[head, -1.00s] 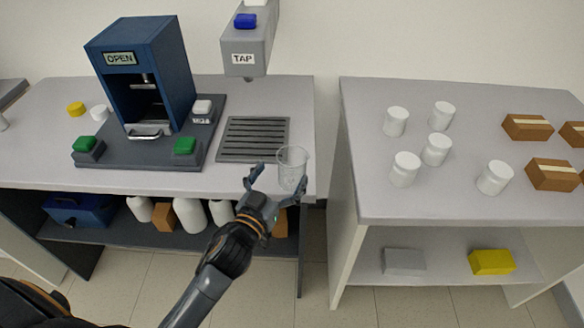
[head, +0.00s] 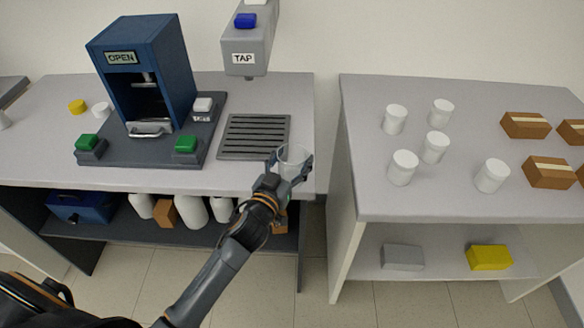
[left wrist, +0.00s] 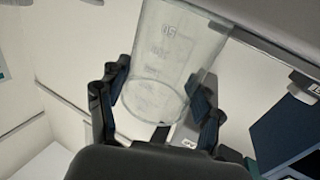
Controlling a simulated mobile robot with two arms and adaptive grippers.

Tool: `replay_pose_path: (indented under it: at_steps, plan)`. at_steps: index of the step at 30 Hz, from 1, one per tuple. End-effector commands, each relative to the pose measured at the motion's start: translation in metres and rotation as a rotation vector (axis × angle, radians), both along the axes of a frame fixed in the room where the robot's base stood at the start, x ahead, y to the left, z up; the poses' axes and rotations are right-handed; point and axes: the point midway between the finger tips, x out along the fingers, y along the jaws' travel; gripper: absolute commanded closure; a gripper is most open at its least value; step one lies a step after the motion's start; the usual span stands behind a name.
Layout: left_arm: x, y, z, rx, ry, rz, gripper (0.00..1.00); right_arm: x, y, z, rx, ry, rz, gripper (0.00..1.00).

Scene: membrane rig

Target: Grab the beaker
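The clear glass beaker (head: 293,158) is at the front right of the left bench, right of the drain grate. My left gripper (head: 290,166) reaches it from the front, with one finger on each side of the glass. In the left wrist view the beaker (left wrist: 172,55) stands between the two fingers of the gripper (left wrist: 160,92), which look shut against its walls. Its base is hidden by the gripper in the head view, so I cannot tell whether it touches the bench. My right gripper is not in view.
The grate (head: 254,138) lies under the grey tap (head: 248,50). A blue press (head: 145,70) with green buttons stands left of it. The right table (head: 450,205) holds white jars and brown boxes. A gap separates the two benches.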

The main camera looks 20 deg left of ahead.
Motion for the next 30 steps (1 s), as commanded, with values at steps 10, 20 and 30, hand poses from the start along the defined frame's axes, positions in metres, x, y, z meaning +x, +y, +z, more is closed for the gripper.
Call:
replay_pose_path:
  at_steps: [10, 20, 30]
  plan:
    - [0.000, 0.000, 0.001, 0.000, 0.000, 0.000, 0.68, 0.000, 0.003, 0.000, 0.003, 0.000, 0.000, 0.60]
    - [-0.005, 0.004, 0.040, 0.003, -0.004, -0.001, 0.68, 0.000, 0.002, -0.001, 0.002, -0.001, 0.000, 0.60]
    - [-0.065, 0.044, 0.100, 0.005, 0.000, -0.003, 0.68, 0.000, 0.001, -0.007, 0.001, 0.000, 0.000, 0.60]
